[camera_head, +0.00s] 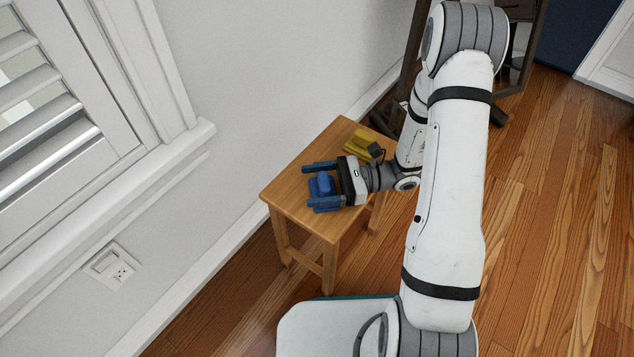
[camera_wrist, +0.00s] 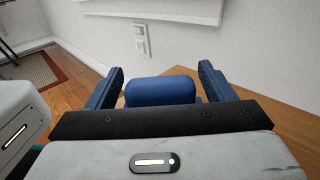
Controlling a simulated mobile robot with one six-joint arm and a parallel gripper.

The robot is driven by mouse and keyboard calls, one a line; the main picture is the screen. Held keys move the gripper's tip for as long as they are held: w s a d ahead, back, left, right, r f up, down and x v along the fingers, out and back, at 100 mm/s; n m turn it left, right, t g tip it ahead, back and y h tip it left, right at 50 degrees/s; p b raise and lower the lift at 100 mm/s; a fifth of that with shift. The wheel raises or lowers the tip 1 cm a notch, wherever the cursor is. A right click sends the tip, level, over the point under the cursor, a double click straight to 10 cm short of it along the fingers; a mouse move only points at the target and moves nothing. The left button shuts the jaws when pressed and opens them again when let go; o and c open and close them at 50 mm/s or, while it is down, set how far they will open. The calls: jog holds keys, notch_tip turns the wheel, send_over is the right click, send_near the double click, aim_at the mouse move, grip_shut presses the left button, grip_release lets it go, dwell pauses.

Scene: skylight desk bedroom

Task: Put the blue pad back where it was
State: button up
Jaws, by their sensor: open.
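The blue pad (camera_head: 321,185) is on the wooden stool (camera_head: 289,199), near its left front part. My gripper (camera_head: 314,187) is open, with one blue finger on each side of the pad. In the wrist view the rounded blue pad (camera_wrist: 161,90) sits between my two fingers (camera_wrist: 161,84), with gaps visible on both sides. The lower part of the pad is hidden behind my gripper body there. I cannot tell whether the pad touches the palm.
A yellow object (camera_head: 359,144) lies on the stool behind my wrist. The stool stands close to the white wall (camera_head: 235,95), below and right of a window sill. A dark wooden piece of furniture (camera_head: 412,55) stands behind. Wood floor (camera_head: 545,210) is open at the right.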

jog(key=shift+d, duration=0.15)
jog(key=d+p, duration=0.1)
jog(key=d, duration=0.2)
jog(key=w+d+p, duration=0.1)
jog(key=d, duration=0.3)
jog(key=d+p, duration=0.2)
jog(key=d, duration=0.2)
jog(key=shift+w+d+r, duration=0.1)
jog(key=shift+w+d, duration=0.1)
jog(key=shift+w, duration=0.05)
jog(key=s+r+n+g+h, duration=0.1)
jog(key=s+a+r+n+g+h, duration=0.1)
jog(key=r+n, duration=0.1)
jog(key=s+r+n+g+h, duration=0.1)
jog(key=h, duration=0.1)
jog(key=shift+s+a+r, duration=0.1)
jog(key=shift+a+r, duration=0.15)
jog(key=shift+r, duration=0.1)
jog(key=s+d+r+n+t+h, duration=0.3)
jog(key=s+r+n+t+h, duration=0.3)
jog(key=s+r+n+h, duration=0.3)
notch_tip(320, 180, up, 4)
jog(key=n+h, duration=0.3)
jog(key=h, duration=0.1)
jog(key=shift+d+f+n+h, duration=0.2)
jog(key=shift+n+h, duration=0.1)
jog(key=shift+h, duration=0.1)
jog(key=shift+r, duration=0.1)
